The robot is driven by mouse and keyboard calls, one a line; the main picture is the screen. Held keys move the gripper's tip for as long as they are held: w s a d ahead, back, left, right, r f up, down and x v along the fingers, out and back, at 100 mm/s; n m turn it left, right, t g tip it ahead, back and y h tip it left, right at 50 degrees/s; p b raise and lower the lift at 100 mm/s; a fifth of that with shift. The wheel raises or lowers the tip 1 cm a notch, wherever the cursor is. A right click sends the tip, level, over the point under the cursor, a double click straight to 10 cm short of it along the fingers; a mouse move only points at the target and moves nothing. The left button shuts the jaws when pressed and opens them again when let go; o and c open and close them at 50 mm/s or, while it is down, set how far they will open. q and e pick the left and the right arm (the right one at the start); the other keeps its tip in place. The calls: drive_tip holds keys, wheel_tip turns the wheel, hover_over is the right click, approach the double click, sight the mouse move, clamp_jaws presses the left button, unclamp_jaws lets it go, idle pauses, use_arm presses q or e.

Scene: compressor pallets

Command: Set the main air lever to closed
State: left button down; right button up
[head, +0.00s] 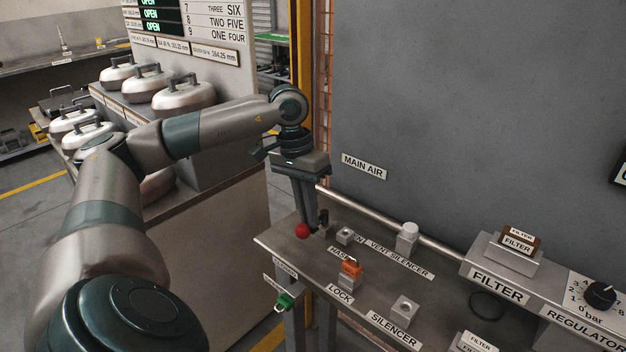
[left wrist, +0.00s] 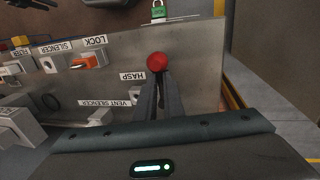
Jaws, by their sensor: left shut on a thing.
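The main air lever shows mainly as its red ball knob (head: 302,231), at the left end of the grey bench below the MAIN AIR sign (head: 363,167). My left gripper (head: 309,222) points down at the lever, with its fingers shut on it just beside the knob. In the left wrist view the red knob (left wrist: 157,62) sits at the tips of the closed fingers (left wrist: 159,85). The fingers hide most of the lever's shaft and its pivot, so I cannot tell its setting. My right gripper is in neither view.
An orange lock (head: 351,267) stands on the bench near the HASP and LOCK labels, and a green padlock (head: 285,301) hangs at the front edge. The vent silencer (head: 407,237), filter (head: 519,243) and regulator knob (head: 600,295) are to the right. A grey panel (head: 470,110) rises behind.

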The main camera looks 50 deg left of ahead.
use_arm(q)
drive_tip(key=shift+s+f+m, duration=0.3)
drive_tip(key=shift+s, duration=0.05)
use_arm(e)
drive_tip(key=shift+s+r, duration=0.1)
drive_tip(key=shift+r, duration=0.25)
use_arm(q)
drive_tip(key=c, duration=1.9)
unclamp_jaws()
drive_tip(key=shift+o, duration=0.2)
drive_tip(key=shift+s+r, duration=0.2)
drive_tip(key=shift+w+a, duration=0.1)
drive_tip(key=shift+w, duration=0.05)
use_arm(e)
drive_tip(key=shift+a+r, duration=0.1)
use_arm(q)
drive_tip(key=shift+w+r, duration=0.1)
drive_tip(key=shift+r, duration=0.05)
